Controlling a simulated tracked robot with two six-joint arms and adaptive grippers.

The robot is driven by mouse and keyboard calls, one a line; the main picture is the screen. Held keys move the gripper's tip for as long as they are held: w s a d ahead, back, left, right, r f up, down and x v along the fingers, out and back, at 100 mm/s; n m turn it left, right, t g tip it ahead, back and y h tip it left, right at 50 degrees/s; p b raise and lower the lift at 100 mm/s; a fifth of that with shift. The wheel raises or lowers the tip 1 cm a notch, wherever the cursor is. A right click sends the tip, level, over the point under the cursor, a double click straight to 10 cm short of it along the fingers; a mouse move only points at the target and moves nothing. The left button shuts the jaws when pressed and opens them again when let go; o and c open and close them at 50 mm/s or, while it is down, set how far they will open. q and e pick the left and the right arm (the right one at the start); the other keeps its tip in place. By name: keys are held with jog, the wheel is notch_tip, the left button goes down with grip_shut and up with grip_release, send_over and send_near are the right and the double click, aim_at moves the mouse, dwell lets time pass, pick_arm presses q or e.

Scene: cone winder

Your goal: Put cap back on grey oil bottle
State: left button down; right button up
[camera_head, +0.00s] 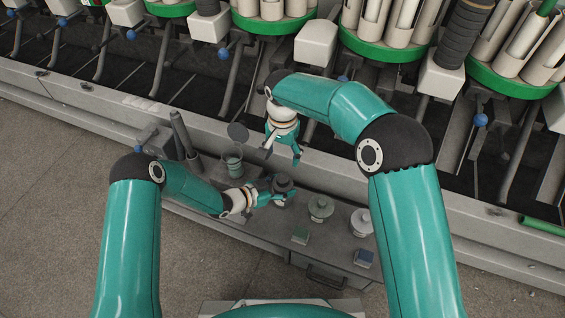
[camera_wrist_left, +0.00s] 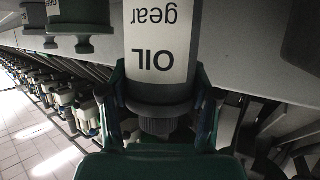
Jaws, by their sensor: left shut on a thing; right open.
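My left gripper (camera_head: 274,192) is shut on the grey oil bottle (camera_head: 284,197) at the dark work surface. In the left wrist view the bottle (camera_wrist_left: 160,45) appears upside down, with a pale label reading "OIL gear". The fingers flank its dark shoulder. A dark ridged piece (camera_wrist_left: 160,126) sits at its top end; I cannot tell whether it is the cap or a bare neck. My right gripper (camera_head: 283,154) is open and points down, above and behind the bottle, with nothing visible between its fingers. I cannot make out a separate loose cap.
The winder's rail (camera_head: 330,176) runs behind.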

jog(key=shift+r, duration=0.35)
pick_arm(q)
jog(key=shift+c, duration=0.9)
grip_release()
jog(key=shift+a, duration=0.1)
jog(key=v, duration=1.2)
jog(key=shift+f, duration=0.1)
pick_arm(e)
jog(key=shift+d, duration=0.1)
